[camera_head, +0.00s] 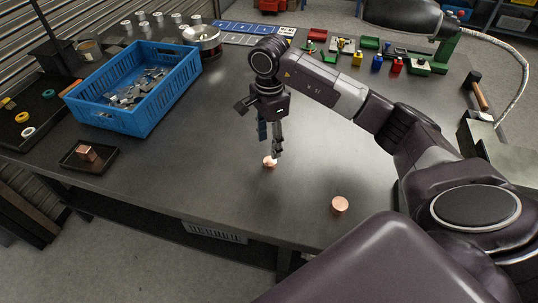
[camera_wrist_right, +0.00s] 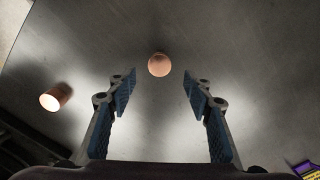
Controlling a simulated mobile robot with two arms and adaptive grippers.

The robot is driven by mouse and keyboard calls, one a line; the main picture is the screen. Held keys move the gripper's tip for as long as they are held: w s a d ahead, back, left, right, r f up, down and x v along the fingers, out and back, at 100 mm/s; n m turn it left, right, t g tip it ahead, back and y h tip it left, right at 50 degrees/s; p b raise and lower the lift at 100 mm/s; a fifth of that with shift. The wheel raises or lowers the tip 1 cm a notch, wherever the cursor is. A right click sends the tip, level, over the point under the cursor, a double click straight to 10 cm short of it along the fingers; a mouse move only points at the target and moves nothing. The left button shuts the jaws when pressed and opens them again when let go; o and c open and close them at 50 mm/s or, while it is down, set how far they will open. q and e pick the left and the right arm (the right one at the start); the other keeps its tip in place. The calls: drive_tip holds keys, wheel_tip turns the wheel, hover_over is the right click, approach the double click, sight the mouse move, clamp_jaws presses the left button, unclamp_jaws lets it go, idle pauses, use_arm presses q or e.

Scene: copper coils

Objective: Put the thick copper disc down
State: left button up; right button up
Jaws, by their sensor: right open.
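A round copper piece (camera_head: 269,162) is on the bare table directly below my right gripper (camera_head: 270,148). In the right wrist view this piece (camera_wrist_right: 159,64) shows as a round face, just beyond and between the spread fingertips (camera_wrist_right: 159,80), with clear space on both sides. A second copper piece (camera_head: 340,204) lies nearer the table's front edge. In the right wrist view it (camera_wrist_right: 55,97) looks like a short cylinder with a visible side wall. I cannot tell surely which piece is the thick disc. My right gripper is open and empty. My left gripper is not in view.
A blue crate (camera_head: 122,121) of metal parts stands at left on the dark table (camera_head: 215,205). A small black tray (camera_head: 70,163) with a copper block (camera_head: 86,153) is near the left front. Coloured parts and a hammer (camera_head: 479,95) lie at the back right.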

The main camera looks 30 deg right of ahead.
wheel_tip(320, 180, up, 5)
drive_tip(key=shift+r+b, duration=0.15)
drive_tip(key=shift+b, duration=0.2)
idle(0.4)
